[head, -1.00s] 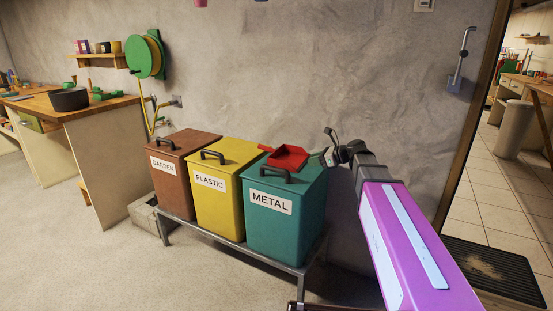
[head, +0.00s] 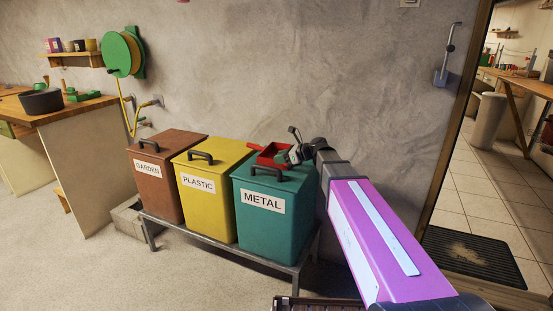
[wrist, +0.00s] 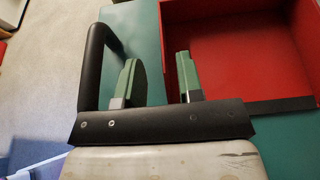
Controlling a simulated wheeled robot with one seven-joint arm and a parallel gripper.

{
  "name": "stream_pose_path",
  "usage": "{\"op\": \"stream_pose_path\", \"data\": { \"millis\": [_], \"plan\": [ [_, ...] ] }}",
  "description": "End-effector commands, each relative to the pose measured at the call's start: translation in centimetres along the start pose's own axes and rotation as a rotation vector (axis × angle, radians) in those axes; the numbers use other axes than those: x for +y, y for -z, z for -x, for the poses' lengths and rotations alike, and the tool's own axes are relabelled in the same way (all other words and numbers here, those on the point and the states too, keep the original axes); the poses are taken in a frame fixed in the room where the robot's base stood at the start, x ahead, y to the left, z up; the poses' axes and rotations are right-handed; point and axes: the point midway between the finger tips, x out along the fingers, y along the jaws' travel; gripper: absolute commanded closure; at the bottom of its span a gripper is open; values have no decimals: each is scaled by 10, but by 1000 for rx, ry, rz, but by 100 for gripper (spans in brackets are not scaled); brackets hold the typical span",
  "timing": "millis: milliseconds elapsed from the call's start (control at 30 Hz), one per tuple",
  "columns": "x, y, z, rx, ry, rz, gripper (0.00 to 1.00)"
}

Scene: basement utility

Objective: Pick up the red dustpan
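The red dustpan (head: 267,157) lies on the teal lid of the METAL bin (head: 262,222), behind the lid's black handle. In the wrist view the red dustpan (wrist: 245,45) fills the upper right, with its open tray facing me. My gripper (head: 294,153) is low over the lid at the dustpan's right side in the head view. In the wrist view my gripper (wrist: 158,78) is open, its green fingers apart with teal lid showing between them. The right finger overlaps the dustpan's near-left edge; I cannot tell whether they touch. The dustpan's handle is not clearly visible.
The black lid handle (wrist: 100,65) stands close to the left finger. The yellow PLASTIC bin (head: 208,200) and brown GARDEN bin (head: 155,182) stand to the left on the same metal rack (head: 220,256). The wall is close behind. A doorway with a dark mat (head: 468,256) is at right.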

Motion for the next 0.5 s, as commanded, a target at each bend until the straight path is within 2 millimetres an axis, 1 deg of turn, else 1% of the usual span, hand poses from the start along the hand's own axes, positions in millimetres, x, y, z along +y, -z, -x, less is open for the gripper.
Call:
{"op": "stream_pose_path", "data": {
  "millis": [100, 267, 333, 500],
  "plan": [
    [-4, 1, -18, 0, -2, 0, 66],
    [-4, 2, -39, 0, -1, 0, 66],
    [-3, 2, -42, 0, -1, 0, 66],
    [-3, 2, -42, 0, 0, 0, 66]
  ]
}}
